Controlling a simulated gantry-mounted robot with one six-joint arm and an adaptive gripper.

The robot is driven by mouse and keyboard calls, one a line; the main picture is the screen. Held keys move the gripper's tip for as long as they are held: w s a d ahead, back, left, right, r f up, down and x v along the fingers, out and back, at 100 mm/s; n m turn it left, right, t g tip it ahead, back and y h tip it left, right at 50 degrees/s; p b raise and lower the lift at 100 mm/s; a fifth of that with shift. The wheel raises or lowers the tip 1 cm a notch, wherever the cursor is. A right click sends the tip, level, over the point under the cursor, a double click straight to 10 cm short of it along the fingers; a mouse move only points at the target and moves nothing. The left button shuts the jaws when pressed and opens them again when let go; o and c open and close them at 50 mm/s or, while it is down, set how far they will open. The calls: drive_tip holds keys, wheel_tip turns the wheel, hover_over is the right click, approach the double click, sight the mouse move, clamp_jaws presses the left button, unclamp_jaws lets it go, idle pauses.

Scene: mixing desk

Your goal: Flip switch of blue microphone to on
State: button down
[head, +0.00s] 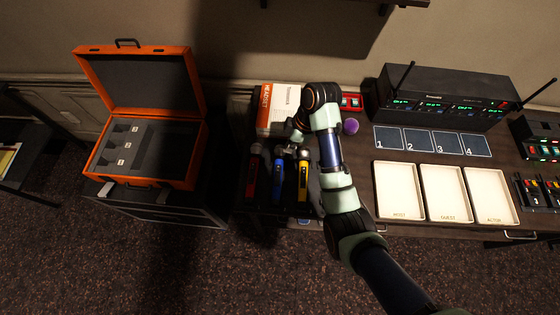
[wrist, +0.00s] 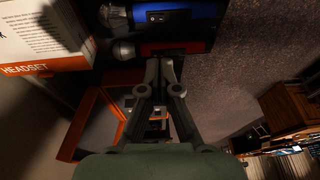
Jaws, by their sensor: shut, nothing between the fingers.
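The blue microphone (head: 278,180) lies on the desk between a red microphone (head: 254,174) and a yellow microphone (head: 303,178). In the wrist view the blue microphone (wrist: 205,11) runs along the top edge, with a dark switch panel (wrist: 165,16) on its upper side. The switch position is too small to tell. The red microphone (wrist: 165,47) lies between the blue one and my fingers. My gripper (wrist: 165,62) is shut and empty, its tips close to the red microphone; I cannot tell whether they touch. In the head view my gripper (head: 283,150) is near the microphone heads.
A white and orange headset box (head: 280,108) stands behind the microphones. A purple ball (head: 351,126) is right of my arm. Trays (head: 398,190), numbered pads and a receiver (head: 440,98) fill the right. An open orange case (head: 146,165) stands left, apart from the desk.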

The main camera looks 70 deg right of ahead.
sight(277, 171)
drive_tip(key=shift+w, duration=0.1)
drive_tip(key=x, duration=0.4)
drive_tip(key=b+x, duration=0.1)
drive_tip(key=x, duration=0.4)
drive_tip(key=s+b+x, duration=0.1)
drive_tip(key=x, duration=0.3)
drive_tip(key=shift+f, duration=0.5)
drive_tip(key=shift+a, duration=0.1)
